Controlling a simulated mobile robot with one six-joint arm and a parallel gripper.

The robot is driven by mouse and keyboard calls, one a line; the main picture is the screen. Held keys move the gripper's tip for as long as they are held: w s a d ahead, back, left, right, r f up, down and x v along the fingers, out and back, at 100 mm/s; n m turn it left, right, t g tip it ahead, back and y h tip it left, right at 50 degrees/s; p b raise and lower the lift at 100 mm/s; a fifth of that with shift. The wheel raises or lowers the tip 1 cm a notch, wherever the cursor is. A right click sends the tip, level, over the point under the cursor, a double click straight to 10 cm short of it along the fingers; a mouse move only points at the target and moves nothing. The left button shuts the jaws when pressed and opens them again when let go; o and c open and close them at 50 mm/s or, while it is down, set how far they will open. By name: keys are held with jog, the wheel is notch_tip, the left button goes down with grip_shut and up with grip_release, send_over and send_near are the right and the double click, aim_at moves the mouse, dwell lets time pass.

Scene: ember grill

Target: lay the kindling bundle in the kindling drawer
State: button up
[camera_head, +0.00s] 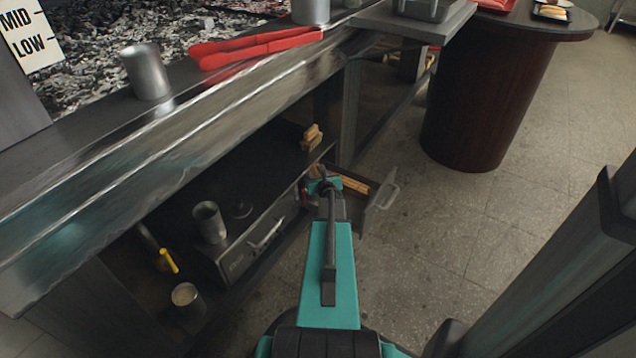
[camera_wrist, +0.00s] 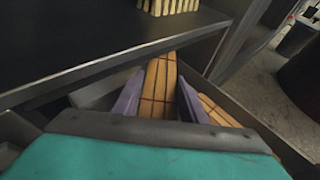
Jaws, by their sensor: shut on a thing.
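The kindling bundle (camera_wrist: 158,82), light wooden sticks with dark cross bands, sits between the two purple fingers of my gripper (camera_wrist: 157,100), which is shut on it. The kindling drawer (camera_head: 376,208) is pulled open below the counter. In the wrist view the held bundle is at the drawer, low between its walls; whether it touches the floor cannot be told. A second piece of banded wood (camera_wrist: 216,110) lies in the drawer just right of my gripper. In the head view my gripper (camera_head: 323,187) reaches into the drawer's left side, and my arm hides part of it.
A shut drawer with a handle (camera_head: 265,235) is left of the open one. A metal cup (camera_head: 208,222) stands on the shelf, and a wooden brush-like block (camera_head: 312,137) sits above the open drawer. The counter edge (camera_head: 200,130) overhangs. Floor right of the drawer is clear.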

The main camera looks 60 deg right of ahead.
jog(key=shift+f+b, duration=1.25)
jog(key=shift+f, duration=1)
jog(key=shift+f, duration=0.1)
jog(key=o, duration=0.9)
jog(key=shift+r, duration=0.2)
jog(key=shift+p+v, duration=1.1)
jog(key=shift+v, duration=4.85)
